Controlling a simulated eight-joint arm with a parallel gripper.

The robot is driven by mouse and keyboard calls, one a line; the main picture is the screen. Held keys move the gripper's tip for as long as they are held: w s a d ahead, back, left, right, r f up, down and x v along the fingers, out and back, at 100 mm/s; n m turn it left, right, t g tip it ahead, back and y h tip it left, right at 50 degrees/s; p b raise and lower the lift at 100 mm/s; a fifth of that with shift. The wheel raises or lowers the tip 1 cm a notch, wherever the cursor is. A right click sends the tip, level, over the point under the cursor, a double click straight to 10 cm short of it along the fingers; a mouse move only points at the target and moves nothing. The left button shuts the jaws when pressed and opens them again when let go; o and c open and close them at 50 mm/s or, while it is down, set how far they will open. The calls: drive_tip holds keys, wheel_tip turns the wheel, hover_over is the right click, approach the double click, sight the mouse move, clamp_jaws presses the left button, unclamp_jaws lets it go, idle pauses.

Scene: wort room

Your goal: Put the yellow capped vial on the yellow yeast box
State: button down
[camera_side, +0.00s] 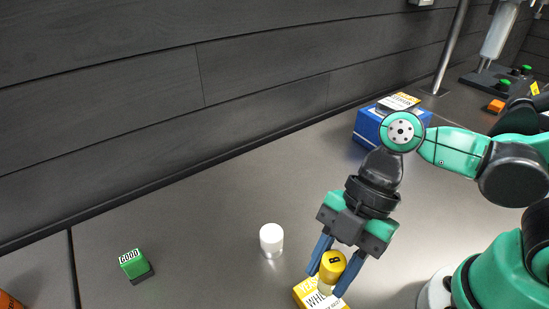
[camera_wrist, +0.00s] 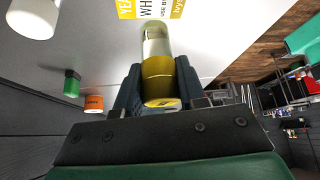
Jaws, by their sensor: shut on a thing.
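The yellow capped vial (camera_side: 332,265) is between the blue fingers of my gripper (camera_side: 334,272), which is shut on it. In the side view the yellow cap is up and marked with a black letter. The wrist view shows the yellow cap (camera_wrist: 160,85) and the clear vial body beyond it. The yellow yeast box (camera_side: 306,293) lies at the bottom edge of the side view, just below the vial and partly hidden by it and the gripper. Its printed face also shows in the wrist view (camera_wrist: 128,9). I cannot tell whether the vial touches the box.
A white capped vial (camera_side: 271,239) stands to the left of my gripper. A blue box (camera_side: 368,127) with a yellow and white packet (camera_side: 398,101) on top stands behind. The grey table between is clear.

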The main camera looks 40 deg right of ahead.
sight(328, 283)
drive_tip(key=shift+f, duration=1.8)
drive_tip(key=c, duration=0.5)
unclamp_jaws()
drive_tip(key=shift+f, duration=0.1)
drive_tip(key=v, duration=1.2)
drive_tip(key=w+d+f+m+t+h, duration=0.1)
drive_tip(key=w+d+m+t+h, duration=0.5)
drive_tip(key=m, duration=1.4)
drive_tip(key=shift+w+d+f+t, duration=0.4)
drive_tip(key=shift+w+d+t, duration=0.9)
drive_tip(key=shift+w, duration=0.4)
